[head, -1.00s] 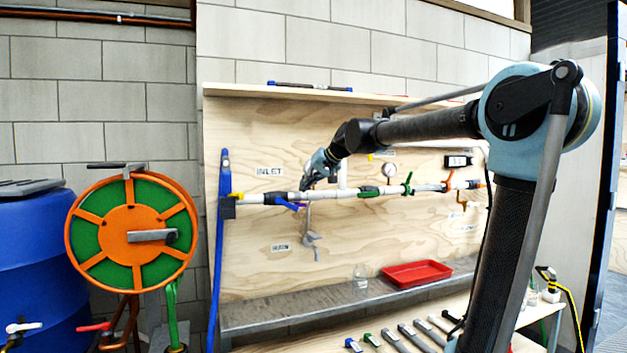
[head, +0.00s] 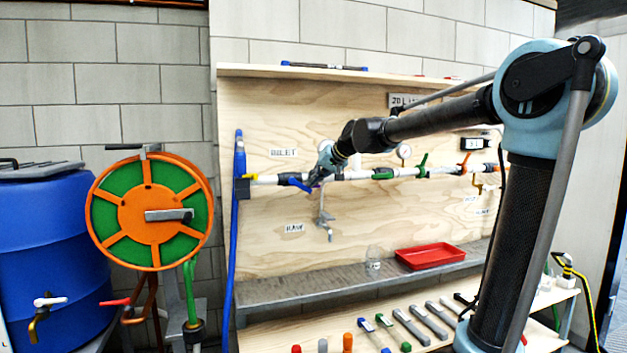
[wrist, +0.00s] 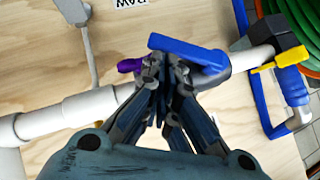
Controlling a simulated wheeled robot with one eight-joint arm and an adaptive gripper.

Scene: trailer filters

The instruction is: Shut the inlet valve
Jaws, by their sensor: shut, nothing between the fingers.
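The inlet valve's blue lever (head: 297,183) sits on the white pipe below the INLET label (head: 284,152). It slants down to the right, at an angle to the pipe. In the wrist view the blue lever (wrist: 188,50) lies just beyond my fingertips. My gripper (head: 313,187) is at the lever's right end in the head view. In the wrist view my gripper (wrist: 166,72) has its fingers together, with nothing between them. I cannot tell whether the fingertips touch the lever. A purple handle (wrist: 130,65) shows beside the fingers.
The white pipe (wrist: 75,110) runs across the plywood board. A grey tap (head: 325,218) hangs below it, near the RAW label (head: 294,228). A green lever (head: 422,162) and a gauge (head: 404,151) are further right. A red tray (head: 430,256) stands on the shelf below.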

